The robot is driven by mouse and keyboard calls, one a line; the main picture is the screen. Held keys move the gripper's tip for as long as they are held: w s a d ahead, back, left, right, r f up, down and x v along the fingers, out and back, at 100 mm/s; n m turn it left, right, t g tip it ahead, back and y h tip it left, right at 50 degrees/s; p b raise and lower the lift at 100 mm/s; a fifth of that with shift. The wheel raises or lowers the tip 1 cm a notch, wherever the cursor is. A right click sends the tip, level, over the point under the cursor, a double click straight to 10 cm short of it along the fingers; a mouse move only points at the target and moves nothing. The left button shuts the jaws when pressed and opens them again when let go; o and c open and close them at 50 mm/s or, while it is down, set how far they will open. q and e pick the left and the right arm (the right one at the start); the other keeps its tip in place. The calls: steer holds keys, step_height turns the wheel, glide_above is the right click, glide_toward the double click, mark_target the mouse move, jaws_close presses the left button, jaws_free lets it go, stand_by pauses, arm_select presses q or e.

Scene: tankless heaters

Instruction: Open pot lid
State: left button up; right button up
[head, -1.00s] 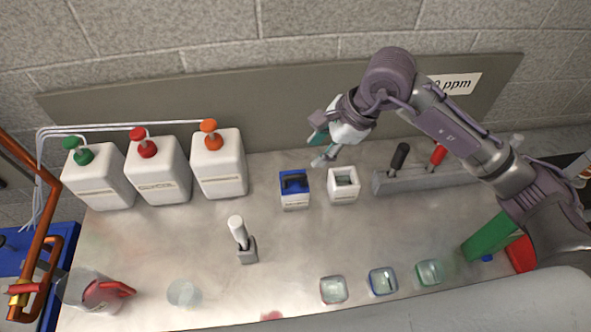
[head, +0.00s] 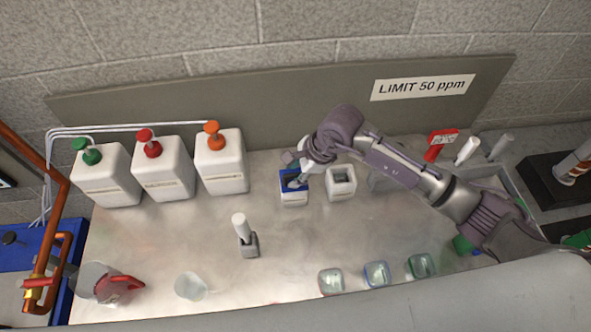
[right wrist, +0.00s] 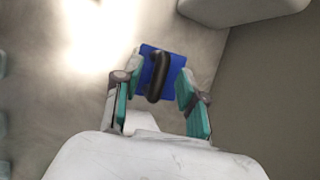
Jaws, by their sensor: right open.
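A small white pot with a blue lid (head: 294,190) stands on the bench near its middle. In the right wrist view the blue lid (right wrist: 181,66) carries a black curved handle (right wrist: 158,76). My right gripper (head: 296,175) is over this pot, its fingers partly hiding the lid. In the right wrist view its teal-padded fingers (right wrist: 160,95) are apart on either side of the handle, with nothing held. I cannot tell whether they touch the lid. My left gripper is not in view.
A white open-topped pot (head: 341,183) stands just right of the blue one. White pump bottles (head: 220,165) stand at the back left. A white-handled tool in a grey holder (head: 248,244) is front left. Several glass cups (head: 376,274) line the front. A backboard (head: 250,110) rises behind.

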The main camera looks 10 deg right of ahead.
mark_target(293, 171)
jaws_close()
steer(key=shift+w+r, duration=0.1)
steer(key=shift+w+r+g+b, duration=0.15)
steer(key=shift+w+g+b, duration=0.3)
steer(key=shift+g+b, duration=0.35)
steer(key=w+g+b, duration=0.1)
steer(key=g+b, duration=0.1)
steer(key=b, duration=0.1)
steer(key=w+r+m+g+b, duration=0.1)
steer(key=b, duration=0.2)
steer(key=shift+w+g, duration=0.2)
steer(key=shift+g, duration=0.2)
steer(key=shift+w+r+g+b, duration=0.25)
steer(key=shift+w+g+b, duration=0.25)
steer(key=shift+b, duration=0.7)
steer(key=shift+s, duration=0.1)
